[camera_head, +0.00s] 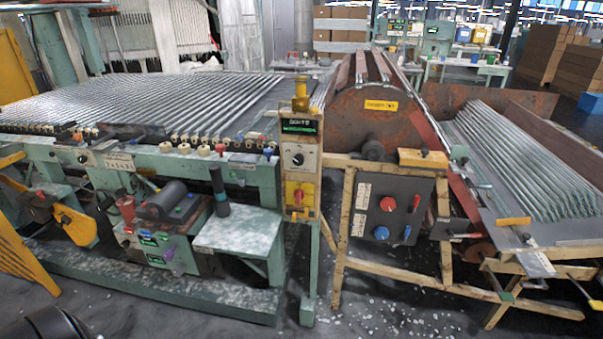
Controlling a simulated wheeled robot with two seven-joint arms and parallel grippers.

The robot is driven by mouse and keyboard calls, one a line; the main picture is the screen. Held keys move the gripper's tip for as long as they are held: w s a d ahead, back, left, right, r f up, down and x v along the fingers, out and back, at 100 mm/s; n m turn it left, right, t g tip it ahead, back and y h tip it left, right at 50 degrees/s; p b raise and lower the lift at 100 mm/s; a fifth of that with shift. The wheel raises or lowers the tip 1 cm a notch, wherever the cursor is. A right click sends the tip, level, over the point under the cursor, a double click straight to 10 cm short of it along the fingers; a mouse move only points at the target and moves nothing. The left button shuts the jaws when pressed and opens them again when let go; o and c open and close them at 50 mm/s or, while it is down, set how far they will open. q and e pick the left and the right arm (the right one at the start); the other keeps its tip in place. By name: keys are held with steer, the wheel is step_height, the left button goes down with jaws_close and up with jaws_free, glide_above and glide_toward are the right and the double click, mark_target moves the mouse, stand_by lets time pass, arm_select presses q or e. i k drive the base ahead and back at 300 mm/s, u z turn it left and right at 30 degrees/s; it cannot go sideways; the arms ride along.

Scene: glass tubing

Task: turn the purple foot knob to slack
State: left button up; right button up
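A small purple part (169,253) shows low on the front of the green control box (160,245), at the foot of the long green machine at left. It is too small to tell its exact shape or which way it is turned. A green-lit display sits just left of it. Neither of my grippers is in view, and nothing is seen touching the purple part.
A red lever (126,206) and a dark cylinder (166,200) sit atop the box. A pale green table (238,232) stands to its right. A green base rail (190,300) runs along the floor in front.

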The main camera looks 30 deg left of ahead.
mark_target(168, 255)
steer(key=u, duration=2.05)
steer(key=k, duration=0.45)
steer(key=z, duration=0.65)
steer(key=i, duration=1.5)
steer(key=u, duration=0.55)
